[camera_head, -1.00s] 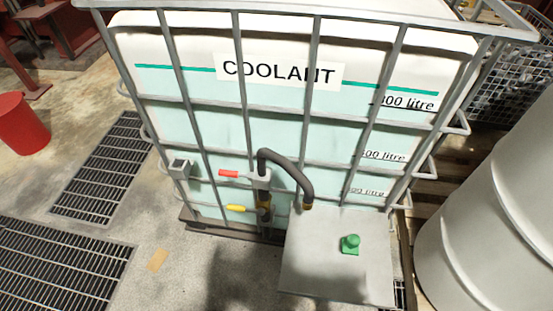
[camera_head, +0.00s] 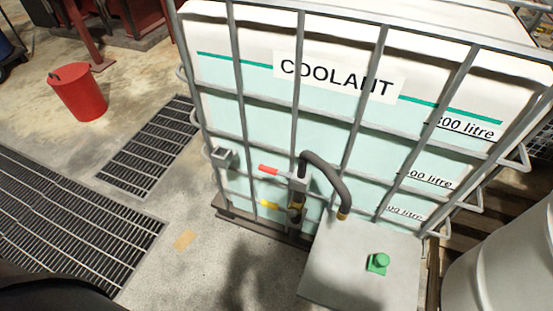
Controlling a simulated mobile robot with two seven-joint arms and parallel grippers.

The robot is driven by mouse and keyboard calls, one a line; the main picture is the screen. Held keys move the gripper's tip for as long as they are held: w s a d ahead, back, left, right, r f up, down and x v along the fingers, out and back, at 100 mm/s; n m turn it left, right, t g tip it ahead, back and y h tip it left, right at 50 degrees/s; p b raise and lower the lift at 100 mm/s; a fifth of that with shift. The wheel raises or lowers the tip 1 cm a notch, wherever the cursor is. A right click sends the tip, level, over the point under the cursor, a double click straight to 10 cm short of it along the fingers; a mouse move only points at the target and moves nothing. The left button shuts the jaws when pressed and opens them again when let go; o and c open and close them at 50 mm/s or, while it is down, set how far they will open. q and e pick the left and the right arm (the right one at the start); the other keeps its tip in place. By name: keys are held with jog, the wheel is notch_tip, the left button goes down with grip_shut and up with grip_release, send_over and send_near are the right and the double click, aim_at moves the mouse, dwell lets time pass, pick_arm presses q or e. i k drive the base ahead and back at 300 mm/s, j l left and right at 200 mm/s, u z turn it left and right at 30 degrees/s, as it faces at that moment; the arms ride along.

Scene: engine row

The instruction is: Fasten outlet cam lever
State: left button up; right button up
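A white coolant tank (camera_head: 330,115) in a grey bar cage stands in the middle. At its lower front is an outlet fitting (camera_head: 297,196) with a red lever (camera_head: 268,170) pointing left and a yellow lever (camera_head: 268,204) below it, also pointing left. Which of them is the cam lever I cannot tell. A dark curved hose (camera_head: 328,172) runs from the fitting down to the grey box in front. Neither of my grippers shows in the view.
A pale drum (camera_head: 510,265) is at the lower right. A red bucket (camera_head: 78,92) and floor grates (camera_head: 65,225) lie left.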

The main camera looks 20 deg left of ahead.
aim_at(267, 169)
jog(key=i+j+u, duration=0.15)
jog(key=j+u, duration=0.2)
jog(key=i+j+u, duration=0.15)
jog(key=j+u, duration=0.15)
jog(key=i+j+u, duration=0.35)
jog(key=k, duration=0.1)
